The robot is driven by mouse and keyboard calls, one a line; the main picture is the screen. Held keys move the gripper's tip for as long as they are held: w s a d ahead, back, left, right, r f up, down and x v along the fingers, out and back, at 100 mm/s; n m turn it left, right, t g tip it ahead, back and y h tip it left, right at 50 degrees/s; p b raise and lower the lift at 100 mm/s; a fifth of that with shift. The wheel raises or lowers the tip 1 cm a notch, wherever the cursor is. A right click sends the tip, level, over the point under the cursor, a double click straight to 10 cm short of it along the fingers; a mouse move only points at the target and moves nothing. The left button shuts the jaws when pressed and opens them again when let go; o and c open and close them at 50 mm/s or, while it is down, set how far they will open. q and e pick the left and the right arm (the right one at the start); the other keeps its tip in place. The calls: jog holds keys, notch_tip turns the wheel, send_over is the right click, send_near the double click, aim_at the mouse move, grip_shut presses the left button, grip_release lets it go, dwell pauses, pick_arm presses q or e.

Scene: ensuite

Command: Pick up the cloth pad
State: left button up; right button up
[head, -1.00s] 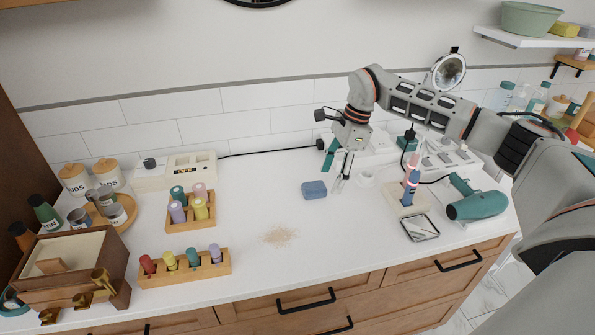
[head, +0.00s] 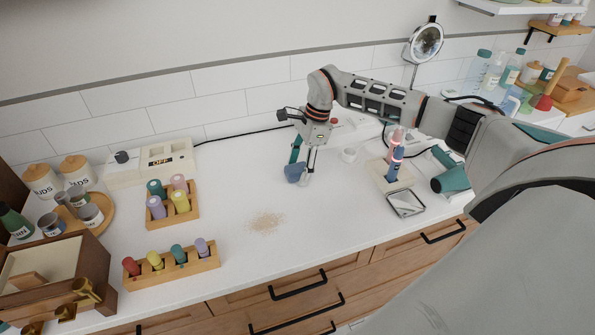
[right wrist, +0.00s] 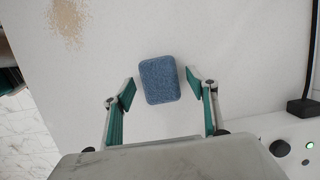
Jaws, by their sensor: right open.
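The cloth pad (head: 292,174) is a small blue rounded block lying on the white counter. In the right wrist view the pad (right wrist: 160,80) sits between and slightly beyond the fingertips. My right gripper (head: 299,169) is at the pad and hides part of it in the head view. Its green-padded fingers are open (right wrist: 160,88), one on each side, with gaps to the pad. My left gripper is not in view.
A patch of brown crumbs (head: 265,222) lies left of the pad. Racks of coloured bottles (head: 172,265) stand further left. A stand with upright tools (head: 391,176), a small mirror tray (head: 407,204) and a teal hair dryer (head: 452,176) are at right.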

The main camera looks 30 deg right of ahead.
aim_at(299, 167)
jog(key=c, duration=1)
notch_tip(299, 167, up, 20)
jog(key=shift+f, duration=0.1)
